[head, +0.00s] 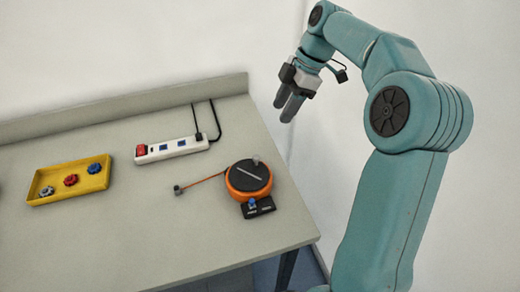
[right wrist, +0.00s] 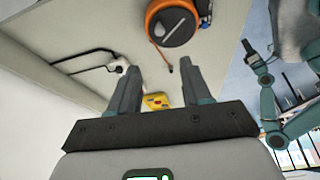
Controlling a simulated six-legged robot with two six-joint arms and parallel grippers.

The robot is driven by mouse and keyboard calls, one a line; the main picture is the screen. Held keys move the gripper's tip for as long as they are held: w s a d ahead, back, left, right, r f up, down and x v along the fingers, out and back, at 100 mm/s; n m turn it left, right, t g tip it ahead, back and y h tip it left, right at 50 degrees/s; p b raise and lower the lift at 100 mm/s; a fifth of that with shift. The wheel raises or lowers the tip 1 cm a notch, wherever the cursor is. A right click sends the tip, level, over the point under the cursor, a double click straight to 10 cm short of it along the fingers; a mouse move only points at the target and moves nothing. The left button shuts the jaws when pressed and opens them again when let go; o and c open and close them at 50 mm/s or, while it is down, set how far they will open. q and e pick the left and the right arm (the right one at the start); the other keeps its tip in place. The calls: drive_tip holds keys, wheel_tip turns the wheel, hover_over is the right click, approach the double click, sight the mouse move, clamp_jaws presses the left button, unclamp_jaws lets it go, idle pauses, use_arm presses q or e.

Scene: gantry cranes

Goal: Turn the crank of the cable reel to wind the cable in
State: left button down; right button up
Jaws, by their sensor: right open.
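The cable reel (head: 240,185) is an orange drum with a dark top, on the right part of the table. Its crank (head: 250,173) is a pale bar across the top with a grey knob (head: 256,160) at its far end. An orange cable (head: 205,181) runs out leftward to a small dark end piece (head: 178,189). The reel also shows at the top of the right wrist view (right wrist: 172,22). My right gripper (head: 287,106) is open and empty, beyond and right of the reel, apart from it. My left arm (right wrist: 270,108) shows small in the right wrist view; its jaws are unclear.
A black plate with a blue part (head: 253,205) sits at the reel's near side. A white power strip (head: 175,149) with a red switch and black cord lies behind. A yellow tray (head: 55,197) with blue and red knobs is at left. The table's front is clear.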

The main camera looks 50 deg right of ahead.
sight(257, 157)
drive_tip(key=x, duration=1.6)
drive_tip(key=shift+a+f, duration=0.1)
drive_tip(key=shift+f, duration=0.05)
clamp_jaws()
